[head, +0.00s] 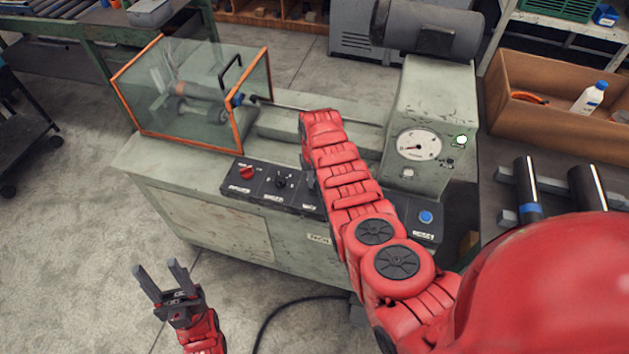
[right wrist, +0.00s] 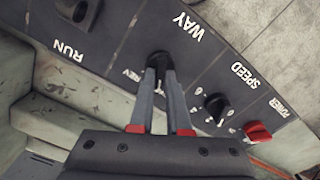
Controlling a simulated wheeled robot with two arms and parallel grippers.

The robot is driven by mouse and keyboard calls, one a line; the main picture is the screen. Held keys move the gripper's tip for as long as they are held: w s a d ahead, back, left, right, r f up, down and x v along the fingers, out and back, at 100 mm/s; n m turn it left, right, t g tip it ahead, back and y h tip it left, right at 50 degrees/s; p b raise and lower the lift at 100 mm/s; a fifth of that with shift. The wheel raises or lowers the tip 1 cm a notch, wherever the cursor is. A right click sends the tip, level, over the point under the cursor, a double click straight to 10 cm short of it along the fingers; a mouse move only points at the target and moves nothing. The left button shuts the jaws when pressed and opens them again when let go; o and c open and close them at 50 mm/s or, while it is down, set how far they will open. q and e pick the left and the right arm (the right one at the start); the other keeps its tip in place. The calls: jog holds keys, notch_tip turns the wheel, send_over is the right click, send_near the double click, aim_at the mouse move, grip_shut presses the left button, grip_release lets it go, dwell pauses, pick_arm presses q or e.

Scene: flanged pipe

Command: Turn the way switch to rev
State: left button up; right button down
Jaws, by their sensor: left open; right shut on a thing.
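The way switch (right wrist: 157,60) is a black knob on the dark control panel, beside the white WAY label, in the right wrist view. A REV mark shows just left of it. My right gripper (right wrist: 158,82) has its two fingers closed on the way switch, one on each side; the fingers partly cover it, and its exact pointing is hard to tell. In the head view my right arm hides the way switch and the gripper tips. My left gripper (head: 160,268) is open and empty, above the floor in front of the machine.
The red power knob (head: 246,172) and black speed knob (head: 281,183) sit left of my right arm. A blue button (head: 426,216) and a round gauge (head: 418,145) are right of it. A glass guard (head: 190,95) covers the machine's left end.

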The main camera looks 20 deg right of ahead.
jog(key=m, duration=0.4)
jog(key=shift+d, duration=0.1)
jog(key=m, duration=0.3)
jog(key=shift+m, duration=0.4)
jog(key=m+b, duration=0.1)
jog(key=m, duration=0.2)
jog(key=shift+m+b, duration=0.7)
jog(key=shift+m, duration=0.3)
jog(key=shift+d, duration=0.1)
jog(key=c, duration=0.9)
grip_release()
jog(key=shift+s, duration=0.1)
notch_tip(320, 180, up, 17)
jog(key=b, duration=0.3)
jog(key=shift+r+b, duration=0.2)
jog(key=shift+b, duration=0.2)
